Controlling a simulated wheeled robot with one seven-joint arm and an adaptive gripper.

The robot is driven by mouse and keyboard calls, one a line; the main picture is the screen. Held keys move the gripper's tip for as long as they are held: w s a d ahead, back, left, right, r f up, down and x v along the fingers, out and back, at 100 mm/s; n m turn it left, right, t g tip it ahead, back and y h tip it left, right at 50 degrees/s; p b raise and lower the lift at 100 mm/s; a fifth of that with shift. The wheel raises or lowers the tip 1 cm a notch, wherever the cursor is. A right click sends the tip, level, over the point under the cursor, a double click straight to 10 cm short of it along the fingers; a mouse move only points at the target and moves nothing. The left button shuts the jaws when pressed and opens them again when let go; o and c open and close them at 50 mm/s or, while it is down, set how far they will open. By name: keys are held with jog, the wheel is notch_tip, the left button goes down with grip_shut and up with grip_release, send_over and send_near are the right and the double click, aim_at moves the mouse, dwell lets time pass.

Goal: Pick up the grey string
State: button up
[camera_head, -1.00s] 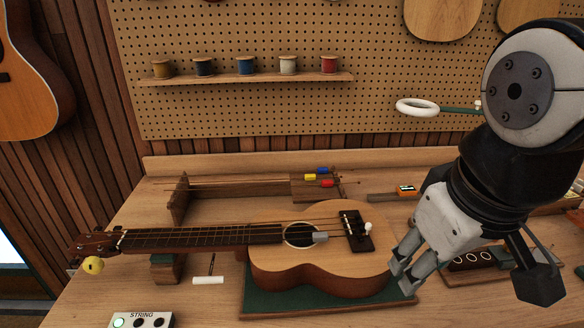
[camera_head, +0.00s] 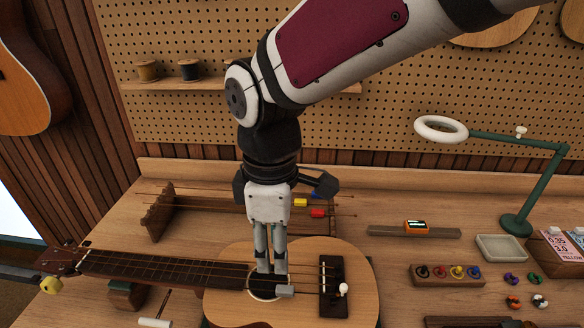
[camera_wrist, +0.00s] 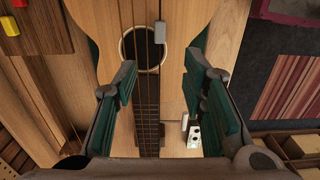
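A string rack (camera_head: 158,212) stands behind the ukulele, with thin strings laid across it. My arm hides part of the rack.
A small grey block (camera_head: 285,291) sits by the sound hole. Bare bench lies between ukulele and peg block.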

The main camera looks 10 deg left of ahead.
aim_at(280, 289)
jog(key=f, duration=1)
jog(key=shift+d+f, duration=0.2)
jog(key=shift+f, duration=0.15)
jog(key=c, duration=0.9)
